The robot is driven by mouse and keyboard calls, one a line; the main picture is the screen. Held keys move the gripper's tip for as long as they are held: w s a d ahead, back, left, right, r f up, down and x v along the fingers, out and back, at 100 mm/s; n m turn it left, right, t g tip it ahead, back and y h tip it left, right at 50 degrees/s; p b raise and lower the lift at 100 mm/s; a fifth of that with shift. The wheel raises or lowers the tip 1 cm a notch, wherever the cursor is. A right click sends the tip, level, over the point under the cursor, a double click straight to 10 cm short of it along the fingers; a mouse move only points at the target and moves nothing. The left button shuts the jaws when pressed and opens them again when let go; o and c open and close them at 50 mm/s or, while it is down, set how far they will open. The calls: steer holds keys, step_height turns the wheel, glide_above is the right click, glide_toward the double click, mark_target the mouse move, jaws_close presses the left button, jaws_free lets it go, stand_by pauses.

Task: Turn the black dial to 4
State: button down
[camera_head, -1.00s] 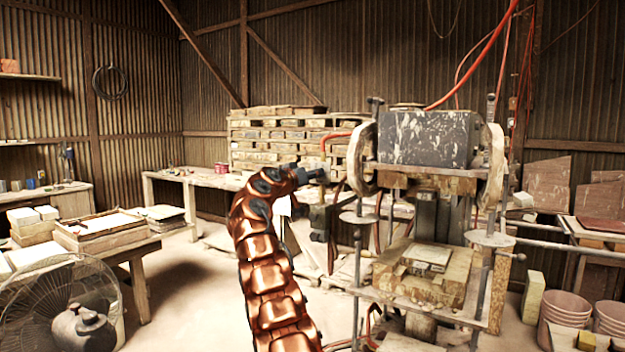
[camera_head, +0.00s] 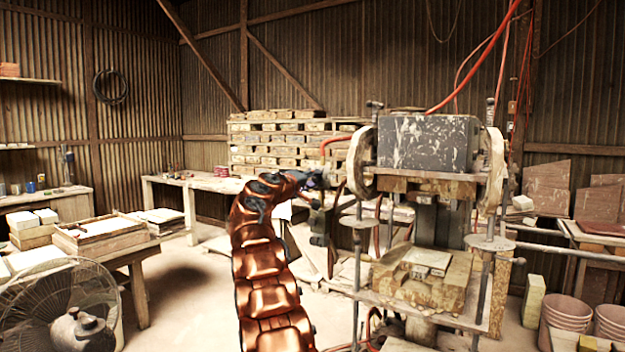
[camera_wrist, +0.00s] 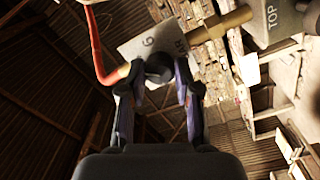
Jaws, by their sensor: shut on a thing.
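The black dial (camera_wrist: 158,67) shows in the wrist view as a dark round knob at the upper middle, in front of a pale plate (camera_wrist: 137,46). A "6" is marked on the plate; further letters beside it look like "BAR". I cannot make out a pointer on the dial. My gripper (camera_wrist: 161,82) has its two fingers on either side of the dial, shut on it. In the head view my gripper (camera_head: 317,181) is at the left side of the press, where the dial is too small and hidden to tell.
A red hose (camera_wrist: 95,48) bends close to the plate's left, and a brass fitting (camera_wrist: 220,26) leads right to a grey block marked "TOP" (camera_wrist: 272,20). The press (camera_head: 428,141) stands right of my arm. A workbench (camera_head: 205,182) and stacked blocks (camera_head: 275,140) are behind.

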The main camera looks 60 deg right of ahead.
steer(key=shift+w+n, duration=0.1)
steer(key=shift+n, duration=0.6)
steer(key=c, duration=0.8)
jaws_free()
steer(key=shift+a, duration=0.1)
steer(key=a, duration=1.2)
steer(key=shift+s+f, duration=0.15)
steer(key=shift+s, duration=0.05)
